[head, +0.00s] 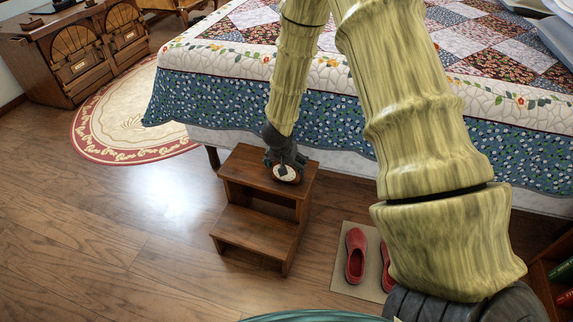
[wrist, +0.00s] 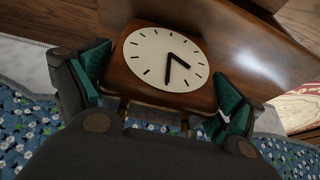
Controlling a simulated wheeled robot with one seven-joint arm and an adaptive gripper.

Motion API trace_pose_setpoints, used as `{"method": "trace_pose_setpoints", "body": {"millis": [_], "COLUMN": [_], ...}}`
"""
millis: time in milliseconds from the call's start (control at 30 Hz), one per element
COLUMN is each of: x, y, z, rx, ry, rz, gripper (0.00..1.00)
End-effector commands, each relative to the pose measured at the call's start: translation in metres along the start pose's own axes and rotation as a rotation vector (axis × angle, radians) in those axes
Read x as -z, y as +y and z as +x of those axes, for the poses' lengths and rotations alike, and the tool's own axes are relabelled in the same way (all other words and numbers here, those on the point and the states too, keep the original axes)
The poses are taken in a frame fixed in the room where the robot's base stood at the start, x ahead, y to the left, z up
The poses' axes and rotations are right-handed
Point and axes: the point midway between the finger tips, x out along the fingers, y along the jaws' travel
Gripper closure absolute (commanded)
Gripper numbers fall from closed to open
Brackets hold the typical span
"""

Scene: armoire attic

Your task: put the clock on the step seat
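The clock (wrist: 166,60) has a round cream face with black hands in a brown wooden case. In the wrist view it sits between the two fingers of my gripper (wrist: 160,85), with the green pads against its sides. The head view shows the clock (head: 286,174) small, at the front part of the top of the step seat (head: 240,168), a brown wooden two-level step stool. My gripper (head: 284,160) is just above that top, pointing down. Whether the clock rests on the wood or hangs slightly above it is hard to tell.
A bed with a patchwork quilt (head: 220,95) stands right behind the step seat. Red shoes (head: 355,255) lie on a mat to its right. A wooden cabinet (head: 85,50) and round rug (head: 120,130) are at the left. The floor at front left is clear.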

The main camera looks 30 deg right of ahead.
Motion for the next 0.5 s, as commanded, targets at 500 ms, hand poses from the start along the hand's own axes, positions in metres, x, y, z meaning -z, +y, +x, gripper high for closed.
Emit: {"method": "trace_pose_setpoints", "body": {"millis": [500], "x": [0.0019], "y": [-0.0007], "z": [-0.01], "rx": [0.001], "ry": [0.001], "rz": [-0.002], "gripper": [0.0]}}
